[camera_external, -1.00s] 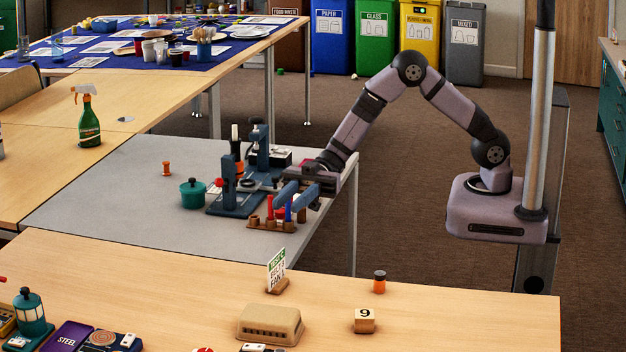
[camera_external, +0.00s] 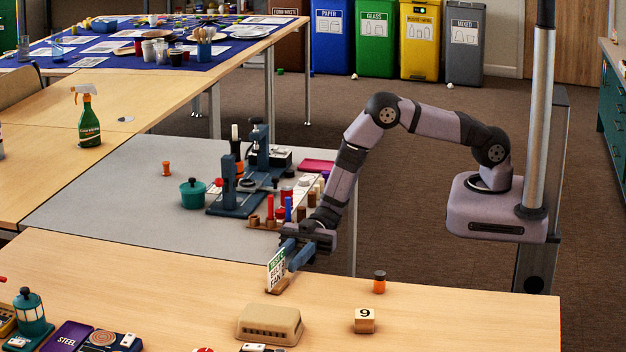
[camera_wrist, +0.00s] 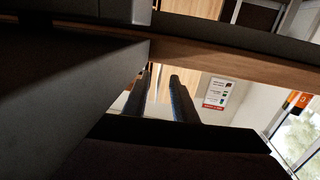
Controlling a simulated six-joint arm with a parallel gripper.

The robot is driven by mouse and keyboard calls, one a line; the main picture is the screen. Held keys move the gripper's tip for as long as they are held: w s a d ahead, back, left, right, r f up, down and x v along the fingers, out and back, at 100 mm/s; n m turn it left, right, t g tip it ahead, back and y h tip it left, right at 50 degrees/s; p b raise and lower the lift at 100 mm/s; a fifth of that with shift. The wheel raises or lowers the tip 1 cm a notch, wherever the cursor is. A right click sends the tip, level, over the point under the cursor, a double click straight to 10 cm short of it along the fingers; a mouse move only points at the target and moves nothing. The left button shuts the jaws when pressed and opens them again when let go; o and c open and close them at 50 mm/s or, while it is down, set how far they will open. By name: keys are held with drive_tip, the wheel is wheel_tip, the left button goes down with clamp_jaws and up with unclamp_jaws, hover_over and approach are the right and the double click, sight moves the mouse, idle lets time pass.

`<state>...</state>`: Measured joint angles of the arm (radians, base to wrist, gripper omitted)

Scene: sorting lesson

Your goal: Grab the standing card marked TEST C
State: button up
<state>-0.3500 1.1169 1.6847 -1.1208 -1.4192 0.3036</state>
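A standing white card with a green top band (camera_external: 276,270) is upright in a small brown wooden base (camera_external: 278,290) on the front wooden table. Its lettering is too small to read surely. My gripper (camera_external: 289,259) is just right of and above the card, its two blue fingers apart and pointing at it. I cannot tell whether a finger touches the card or whether the card lies between them. In the wrist view the two dark fingers (camera_wrist: 160,97) also stand apart with a gap, and I cannot make out the card there.
A tan box (camera_external: 269,324), a cube marked 9 (camera_external: 365,320) and an orange jar with a dark lid (camera_external: 379,282) are on the same table. Behind, a grey table holds a rack of coloured pegs (camera_external: 287,208) and a blue stand (camera_external: 236,200). The front table's right part is clear.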

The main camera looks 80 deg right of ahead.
sight(277, 283)
drive_tip(key=shift+w+a+r+p, duration=0.15)
drive_tip(key=shift+a+r+p, duration=0.1)
drive_tip(key=shift+a, duration=0.75)
drive_tip(key=shift+w+a+r+p, duration=0.15)
drive_tip(key=shift+a+p, duration=0.1)
drive_tip(key=shift+a, duration=0.75)
drive_tip(key=shift+w+a, duration=0.1)
drive_tip(key=shift+a, duration=0.6)
clamp_jaws()
